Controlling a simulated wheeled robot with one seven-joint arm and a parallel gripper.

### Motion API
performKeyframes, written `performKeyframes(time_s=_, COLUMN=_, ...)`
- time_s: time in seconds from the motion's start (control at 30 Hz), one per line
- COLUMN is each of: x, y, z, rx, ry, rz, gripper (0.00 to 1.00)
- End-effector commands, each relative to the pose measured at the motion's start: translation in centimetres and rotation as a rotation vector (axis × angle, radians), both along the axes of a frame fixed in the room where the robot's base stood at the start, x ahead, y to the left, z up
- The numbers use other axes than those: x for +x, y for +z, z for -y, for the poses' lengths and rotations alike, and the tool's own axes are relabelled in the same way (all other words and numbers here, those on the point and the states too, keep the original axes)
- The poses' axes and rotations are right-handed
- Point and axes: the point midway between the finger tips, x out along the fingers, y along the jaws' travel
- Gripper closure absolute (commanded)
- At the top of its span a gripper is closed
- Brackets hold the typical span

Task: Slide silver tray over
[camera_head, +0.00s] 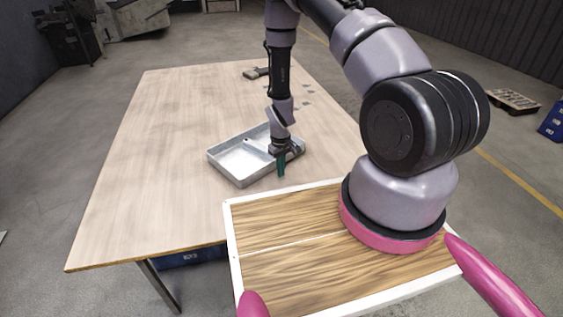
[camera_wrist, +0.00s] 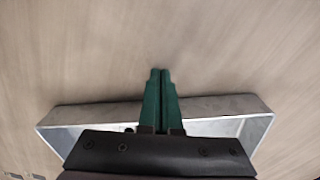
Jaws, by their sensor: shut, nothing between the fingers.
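The silver tray (camera_head: 240,161) is a shallow rectangular metal tray lying on the wooden table. It also shows in the wrist view (camera_wrist: 215,107), where its near part is hidden behind the gripper body. My gripper (camera_head: 281,172) points down at the tray's right front side in the head view. In the wrist view its green fingers (camera_wrist: 161,75) are together with nothing between them, and their tips reach out past the tray's wall over bare table. I cannot tell whether the fingers touch the tray wall.
The wooden table (camera_head: 150,150) is clear to the left and in front of the tray. A dark metal piece (camera_head: 257,73) and several small grey flat pieces (camera_head: 308,101) lie at the back right. My base platform is close to the table's front right edge.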

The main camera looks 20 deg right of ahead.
Motion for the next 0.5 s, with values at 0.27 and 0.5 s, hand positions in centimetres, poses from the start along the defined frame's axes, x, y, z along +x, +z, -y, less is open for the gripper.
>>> performKeyframes(time_s=0.27, x=2.9, y=0.3, z=-1.0, rx=0.001, ry=0.002, rz=0.006, gripper=1.00)
performKeyframes(time_s=0.5, x=3.1, y=0.3, z=-1.1, rx=0.001, ry=0.001, rz=0.004, gripper=1.00)
